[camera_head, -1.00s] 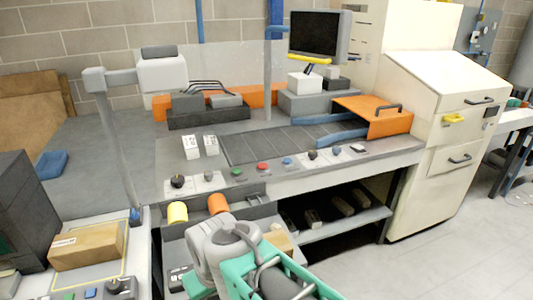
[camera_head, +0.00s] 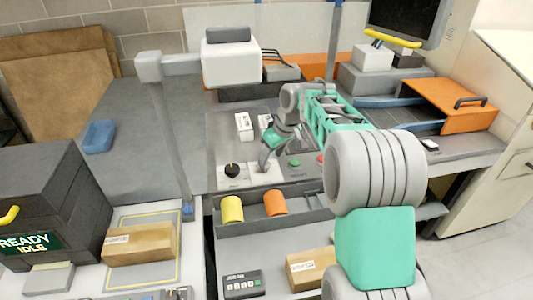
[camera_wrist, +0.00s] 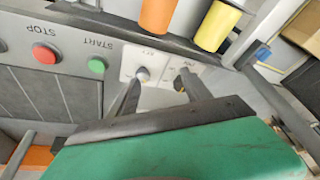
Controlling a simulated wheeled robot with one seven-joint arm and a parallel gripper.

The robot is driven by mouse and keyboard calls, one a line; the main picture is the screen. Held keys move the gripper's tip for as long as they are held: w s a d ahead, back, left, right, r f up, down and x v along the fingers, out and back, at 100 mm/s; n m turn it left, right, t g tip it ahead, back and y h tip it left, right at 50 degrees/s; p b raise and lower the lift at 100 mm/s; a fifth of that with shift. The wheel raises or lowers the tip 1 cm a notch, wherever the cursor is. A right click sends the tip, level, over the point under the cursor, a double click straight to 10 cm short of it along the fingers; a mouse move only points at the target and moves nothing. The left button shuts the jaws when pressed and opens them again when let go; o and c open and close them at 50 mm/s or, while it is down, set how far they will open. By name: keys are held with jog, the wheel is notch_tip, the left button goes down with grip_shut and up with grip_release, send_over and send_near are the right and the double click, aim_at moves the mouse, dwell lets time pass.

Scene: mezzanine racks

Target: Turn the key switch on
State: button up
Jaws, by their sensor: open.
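The control panel (camera_head: 235,183) has a row of controls along its front edge. A small grey key switch (camera_wrist: 143,74) on a white plate shows in the wrist view, between the black knob and the green START button (camera_wrist: 97,65). The black knob (camera_head: 232,170) stands left of my gripper in the head view. My gripper (camera_head: 265,160) is open over the panel. In the wrist view its fingertips (camera_wrist: 160,80) straddle the key switch, one finger close beside it. Contact cannot be told, and the head view hides the switch behind the gripper.
A red STOP button (camera_wrist: 44,54) is beyond START. Yellow (camera_head: 231,208) and orange (camera_head: 275,203) cylinders lie in a bin in front of the panel. A grey post (camera_head: 172,140) rises at the left.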

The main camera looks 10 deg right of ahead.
jog(key=w+f+n+p, duration=0.1)
jog(key=w+f, duration=0.2)
jog(key=f, duration=0.1)
jog(key=w+f+p, duration=0.1)
jog(key=w+f, duration=0.2)
jog(key=f, duration=0.1)
jog(key=w+f+n+p, duration=0.1)
jog(key=w+f, duration=0.3)
jog(key=shift+d+n+y, duration=0.15)
jog(key=shift+n+y, duration=0.15)
jog(key=shift+y, duration=0.1)
jog(key=shift+c, duration=0.3)
grip_shut()
